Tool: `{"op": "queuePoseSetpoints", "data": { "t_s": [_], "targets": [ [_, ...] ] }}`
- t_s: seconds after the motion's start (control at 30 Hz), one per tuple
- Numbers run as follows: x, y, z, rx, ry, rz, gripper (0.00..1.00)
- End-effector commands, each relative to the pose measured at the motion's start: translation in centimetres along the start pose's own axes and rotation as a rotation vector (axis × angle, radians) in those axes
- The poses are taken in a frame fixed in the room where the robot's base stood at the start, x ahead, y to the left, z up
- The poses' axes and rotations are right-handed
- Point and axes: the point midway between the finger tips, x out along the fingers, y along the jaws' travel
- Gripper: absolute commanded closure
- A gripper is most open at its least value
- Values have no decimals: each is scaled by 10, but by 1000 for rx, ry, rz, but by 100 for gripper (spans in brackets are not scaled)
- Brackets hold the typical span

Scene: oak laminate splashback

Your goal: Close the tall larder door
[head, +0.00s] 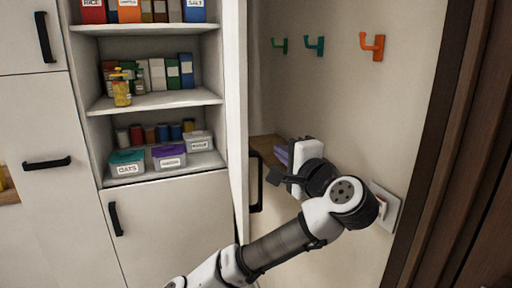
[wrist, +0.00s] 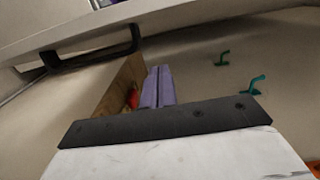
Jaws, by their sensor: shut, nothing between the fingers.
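The tall larder stands open in the head view, its shelves exposed. Its white door (head: 237,110) is swung out and seen nearly edge-on, right of the shelves. The black bar handle (head: 256,182) is on the door's right-hand face. My gripper (head: 274,177) is shut and empty, just right of the handle; I cannot tell whether it touches. In the wrist view, the door (wrist: 190,20) crosses the top and its handle (wrist: 90,60) shows at upper left, with a visible gap from my gripper's dark edge (wrist: 160,120).
Shelves hold packets, jars and labelled tubs (head: 127,162). Coloured hooks (head: 372,46) and a switch plate (head: 386,207) are on the right wall. Dark wood trim (head: 440,150) stands far right.

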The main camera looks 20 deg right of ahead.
Motion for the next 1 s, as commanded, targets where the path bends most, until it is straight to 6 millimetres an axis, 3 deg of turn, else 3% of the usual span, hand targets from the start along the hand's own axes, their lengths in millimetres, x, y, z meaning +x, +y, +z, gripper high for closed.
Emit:
{"op": "queuePoseSetpoints", "data": {
  "t_s": [0.1, 0.23, 0.5, 1.0],
  "targets": [
    [28, -4, 1, 0, -4, 5, 100],
    [52, -4, 4, -1, -3, 2, 100],
    [57, -1, 34, -1, 1, 1, 100],
    [58, 0, 39, -1, 3, 0, 100]
  ]
}}
